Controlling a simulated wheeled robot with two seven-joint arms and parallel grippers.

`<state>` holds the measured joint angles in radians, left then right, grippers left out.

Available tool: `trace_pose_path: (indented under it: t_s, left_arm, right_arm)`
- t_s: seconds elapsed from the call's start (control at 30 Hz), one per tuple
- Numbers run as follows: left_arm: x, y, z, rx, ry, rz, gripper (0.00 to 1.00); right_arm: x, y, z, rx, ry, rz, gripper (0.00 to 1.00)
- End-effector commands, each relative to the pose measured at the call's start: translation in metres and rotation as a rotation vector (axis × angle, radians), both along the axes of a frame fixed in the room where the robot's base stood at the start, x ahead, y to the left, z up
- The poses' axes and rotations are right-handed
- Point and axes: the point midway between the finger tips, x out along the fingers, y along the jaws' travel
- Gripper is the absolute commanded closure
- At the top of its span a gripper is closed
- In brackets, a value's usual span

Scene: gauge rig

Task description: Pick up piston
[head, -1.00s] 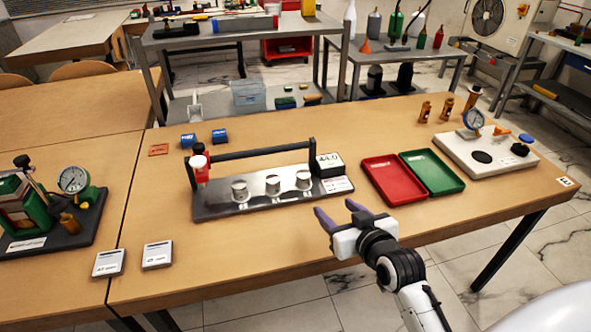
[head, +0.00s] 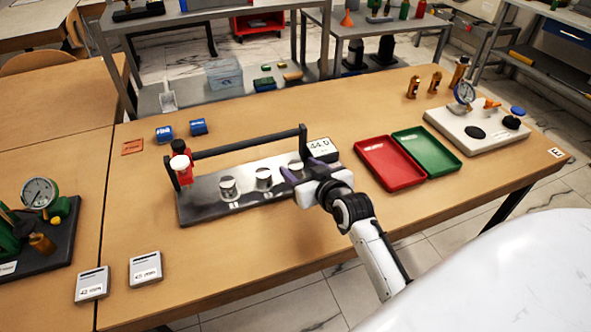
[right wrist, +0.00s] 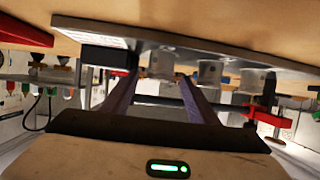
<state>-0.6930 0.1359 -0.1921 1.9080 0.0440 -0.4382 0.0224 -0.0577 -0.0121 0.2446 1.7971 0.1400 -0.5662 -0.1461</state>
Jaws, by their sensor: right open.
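Three silver cylindrical pieces, which may be the pistons, stand upright in a row on a grey metal plate (head: 205,207). They are the left one (head: 228,187), the middle one (head: 263,178) and the right one (head: 296,164). My right gripper (head: 299,169) is open and empty at the right one, which its fingers partly hide in the head view. In the right wrist view, upside down, the right cylinder (right wrist: 161,66) shows between and beyond the finger tips; contact cannot be told. My left gripper is not in view.
Red (head: 388,165) and green (head: 428,152) trays and a white gauge base (head: 455,130) stand right.

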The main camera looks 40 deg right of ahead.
Motion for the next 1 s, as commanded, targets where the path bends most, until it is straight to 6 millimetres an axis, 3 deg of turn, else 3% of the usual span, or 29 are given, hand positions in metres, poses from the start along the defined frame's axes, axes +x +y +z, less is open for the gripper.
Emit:
trace_pose_path:
  t_s: [0.2,0.47,0.5,0.77,1.0]
  left_arm:
    - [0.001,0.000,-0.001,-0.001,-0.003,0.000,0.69]
    - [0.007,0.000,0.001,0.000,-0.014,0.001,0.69]
    - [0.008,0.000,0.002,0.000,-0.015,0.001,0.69]
    - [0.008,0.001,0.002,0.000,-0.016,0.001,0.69]
    - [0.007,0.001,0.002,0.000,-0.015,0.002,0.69]
  right_arm:
    - [0.026,-0.005,-0.011,-0.001,-0.001,-0.001,0.46]
    - [0.030,-0.006,-0.012,-0.001,-0.001,-0.001,0.46]
    - [0.030,-0.006,-0.012,-0.001,-0.001,-0.001,0.48]
    - [0.029,-0.006,-0.012,-0.001,-0.001,-0.001,0.92]
    - [0.030,-0.006,-0.010,-0.002,-0.002,-0.001,0.92]
